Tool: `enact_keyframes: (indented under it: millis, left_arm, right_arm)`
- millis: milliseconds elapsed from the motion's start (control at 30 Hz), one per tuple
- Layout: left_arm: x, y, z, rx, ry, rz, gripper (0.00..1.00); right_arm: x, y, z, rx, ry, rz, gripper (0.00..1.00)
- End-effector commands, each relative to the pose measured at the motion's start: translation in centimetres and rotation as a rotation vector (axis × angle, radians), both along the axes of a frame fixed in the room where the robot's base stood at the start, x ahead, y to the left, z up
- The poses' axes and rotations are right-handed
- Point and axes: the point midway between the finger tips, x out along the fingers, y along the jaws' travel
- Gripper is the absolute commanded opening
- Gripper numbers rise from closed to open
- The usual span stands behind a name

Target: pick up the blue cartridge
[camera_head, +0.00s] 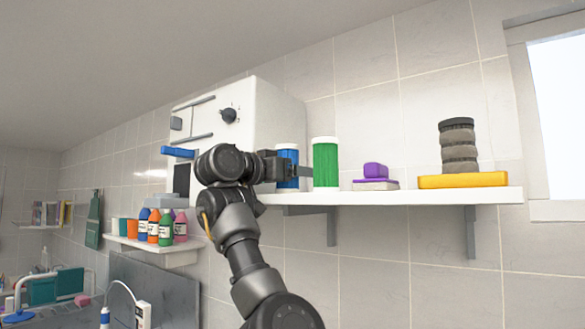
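The blue cartridge (288,154), an upright blue cylinder with a white top, stands at the left part of the white wall shelf (400,196). My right gripper (298,171) reaches across from the left at the cartridge's middle height. A dark finger crosses in front of the cartridge and hides part of it. The other finger is not clearly seen, so I cannot tell whether the fingers touch or grip it. The cartridge looks upright at shelf level. My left gripper is not in view.
A green cylinder (325,165) stands close to the right of the cartridge. Farther right are a purple block (375,170) and a grey stack (458,148) on a yellow slab (462,181). A white cabinet (262,112) rises behind. Small bottles (165,230) stand on a lower shelf.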

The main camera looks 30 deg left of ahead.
Motion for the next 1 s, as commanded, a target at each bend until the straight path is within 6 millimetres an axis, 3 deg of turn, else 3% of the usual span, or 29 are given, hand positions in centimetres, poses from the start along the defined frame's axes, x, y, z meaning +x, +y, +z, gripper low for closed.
enact_keyframes:
  millis: [67, 400, 767, 1000]
  left_arm:
    - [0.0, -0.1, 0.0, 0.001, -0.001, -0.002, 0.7]
    - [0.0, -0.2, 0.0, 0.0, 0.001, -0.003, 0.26]
    - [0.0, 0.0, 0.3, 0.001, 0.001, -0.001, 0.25]
    - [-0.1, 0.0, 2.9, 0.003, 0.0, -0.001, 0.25]
  right_arm:
    - [0.1, 0.0, 0.0, -0.001, -0.001, 0.0, 0.36]
    - [-0.7, -0.3, -0.1, -0.004, 0.01, 0.001, 0.36]
    - [-0.6, -0.4, -0.3, -0.005, 0.009, 0.001, 0.36]
    - [-0.5, -0.4, -1.2, -0.005, 0.007, 0.0, 0.36]
